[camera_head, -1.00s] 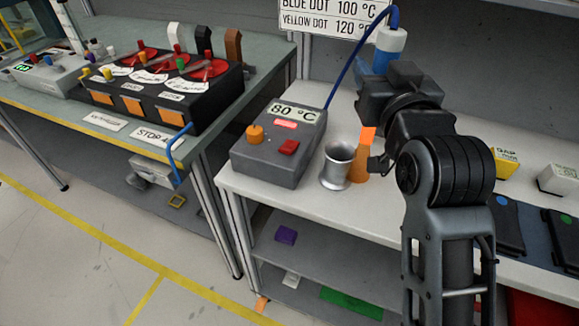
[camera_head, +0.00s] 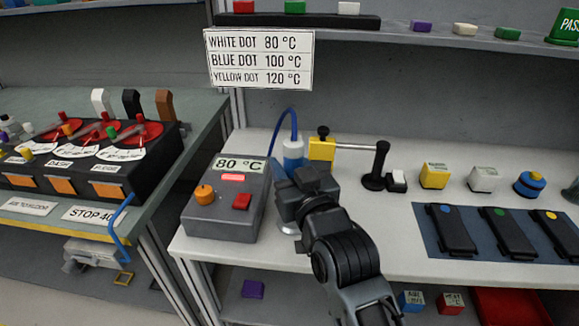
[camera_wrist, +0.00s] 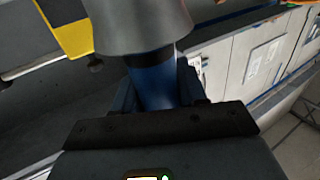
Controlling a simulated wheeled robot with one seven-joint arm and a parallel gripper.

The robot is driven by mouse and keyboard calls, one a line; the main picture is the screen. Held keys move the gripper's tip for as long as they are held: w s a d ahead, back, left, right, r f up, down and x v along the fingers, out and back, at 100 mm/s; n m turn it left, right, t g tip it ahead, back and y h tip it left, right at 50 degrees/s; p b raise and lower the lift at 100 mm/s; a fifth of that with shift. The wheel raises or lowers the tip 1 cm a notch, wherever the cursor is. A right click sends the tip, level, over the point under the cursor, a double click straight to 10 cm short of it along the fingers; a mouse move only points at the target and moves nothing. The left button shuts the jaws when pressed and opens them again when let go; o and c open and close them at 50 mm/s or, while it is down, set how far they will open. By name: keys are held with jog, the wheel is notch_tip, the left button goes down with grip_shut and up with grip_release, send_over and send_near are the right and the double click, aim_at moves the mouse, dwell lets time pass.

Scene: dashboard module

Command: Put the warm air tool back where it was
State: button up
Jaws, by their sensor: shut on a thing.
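The warm air tool (camera_head: 293,152) has a white top, a blue body and a blue hose running up from it. My gripper (camera_head: 296,182) is shut on its blue body, which shows between the fingers in the wrist view (camera_wrist: 152,88). A pale grey flared part (camera_wrist: 140,25) adjoins the body there; I cannot tell whether it belongs to the tool or the holder. The metal cup-like holder (camera_head: 287,228) is mostly hidden behind my gripper, below the tool. The tool looks upright over it, but whether its lower end is inside is hidden.
The grey control box (camera_head: 225,205) reading 80 °C stands close left. A yellow block (camera_head: 322,149) with a rod to a black stand (camera_head: 376,165) is close right. Dark devices lie on a blue mat (camera_head: 430,232). A temperature sign (camera_head: 258,60) hangs behind.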

jog(key=shift+f, duration=0.1)
jog(key=shift+f, duration=0.15)
jog(key=o, duration=1.1)
jog(key=shift+c, duration=0.2)
jog(key=shift+r, duration=0.25)
jog(key=b+v, duration=0.1)
jog(key=v, duration=1.1)
jog(key=shift+d, duration=0.1)
